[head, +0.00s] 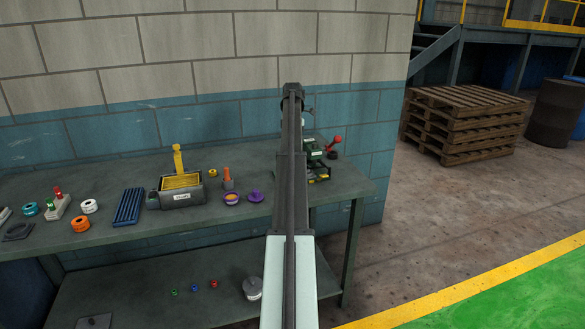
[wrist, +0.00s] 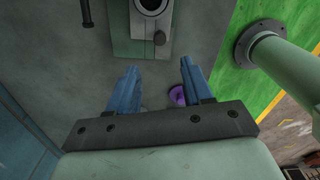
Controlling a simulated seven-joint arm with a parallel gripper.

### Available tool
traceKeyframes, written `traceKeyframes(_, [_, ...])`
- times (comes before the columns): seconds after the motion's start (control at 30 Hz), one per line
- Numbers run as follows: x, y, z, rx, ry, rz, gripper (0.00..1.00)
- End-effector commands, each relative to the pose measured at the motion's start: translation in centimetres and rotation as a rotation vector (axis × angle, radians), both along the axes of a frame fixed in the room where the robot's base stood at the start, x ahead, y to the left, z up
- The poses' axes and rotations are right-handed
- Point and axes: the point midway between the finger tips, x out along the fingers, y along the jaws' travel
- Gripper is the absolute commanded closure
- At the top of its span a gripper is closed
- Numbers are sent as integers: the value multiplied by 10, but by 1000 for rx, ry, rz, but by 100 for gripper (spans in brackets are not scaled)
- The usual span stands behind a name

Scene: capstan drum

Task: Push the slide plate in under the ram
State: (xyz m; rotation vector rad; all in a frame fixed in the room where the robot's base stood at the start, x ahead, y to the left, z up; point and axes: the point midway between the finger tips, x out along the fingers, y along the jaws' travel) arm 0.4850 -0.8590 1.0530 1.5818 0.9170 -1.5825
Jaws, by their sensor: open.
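A small green press (head: 314,150) with a red-knobbed lever stands at the right end of the bench, partly hidden behind my arm in the head view. A dark plate with yellow edging (head: 320,176) is low at its front; I cannot tell whether it is the slide plate. In the wrist view, a grey-green machine part (wrist: 122,42) with a round white-and-dark piece is at the top edge, cut off by the frame. The ram cannot be made out clearly. My gripper (wrist: 158,66) has blue fingers spread apart, empty, below that part in the picture. The arm hides the gripper in the head view.
The grey bench (head: 90,238) also holds a grey bin (head: 182,196) with a yellow inside, a blue ribbed tray (head: 129,207) and orange rolls. A lower shelf holds small knobs. A brick wall stands behind.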

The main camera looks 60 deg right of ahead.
Motion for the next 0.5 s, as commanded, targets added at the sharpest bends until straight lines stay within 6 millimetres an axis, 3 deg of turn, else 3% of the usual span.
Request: traceKeyframes(0.5, [0,1,-88,0,0,-2,50])
